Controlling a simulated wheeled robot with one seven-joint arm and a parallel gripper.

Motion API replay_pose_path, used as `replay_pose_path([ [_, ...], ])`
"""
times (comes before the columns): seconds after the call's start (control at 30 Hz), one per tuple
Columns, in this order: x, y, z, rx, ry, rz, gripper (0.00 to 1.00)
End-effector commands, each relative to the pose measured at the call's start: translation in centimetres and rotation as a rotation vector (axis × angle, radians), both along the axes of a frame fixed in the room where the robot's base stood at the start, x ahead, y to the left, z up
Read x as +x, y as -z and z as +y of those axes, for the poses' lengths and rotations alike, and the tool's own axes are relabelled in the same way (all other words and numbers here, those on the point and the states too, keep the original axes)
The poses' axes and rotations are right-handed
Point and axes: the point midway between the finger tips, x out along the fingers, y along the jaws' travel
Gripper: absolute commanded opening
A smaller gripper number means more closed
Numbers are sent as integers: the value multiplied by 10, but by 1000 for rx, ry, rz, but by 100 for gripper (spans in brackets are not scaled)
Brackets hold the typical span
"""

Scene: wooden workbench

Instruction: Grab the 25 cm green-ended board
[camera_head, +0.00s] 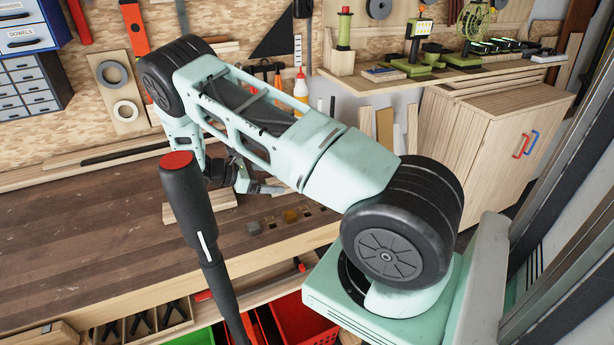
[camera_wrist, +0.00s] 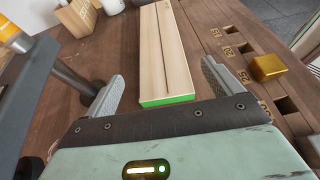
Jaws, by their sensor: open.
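The light wooden board with a green end (camera_wrist: 163,45) lies on the workbench in the wrist view, with a thin dark line along its top. Its green end face (camera_wrist: 168,101) points toward my gripper (camera_wrist: 162,72). My gripper is open, with one finger to the left of the board's near end and one to the right, and a gap on each side. No contact shows. In the head view, my gripper (camera_head: 262,188) is low over the bench, partly hidden by my arm. A pale wooden piece (camera_head: 205,206) shows beside it there; I cannot tell whether it is the same board.
Square slots marked 15, 20 and 25 (camera_wrist: 243,75) run along the bench to the right of the board. A wooden block (camera_wrist: 76,17) stands at the back left. Bare bench (camera_head: 90,240) lies left in the head view.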

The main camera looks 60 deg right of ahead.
Motion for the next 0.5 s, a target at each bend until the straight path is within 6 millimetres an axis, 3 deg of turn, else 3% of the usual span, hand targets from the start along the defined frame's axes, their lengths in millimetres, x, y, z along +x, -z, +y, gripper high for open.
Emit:
replay_pose_path([
  [0.5,-29,21,-38,1,0,-1,91],
])
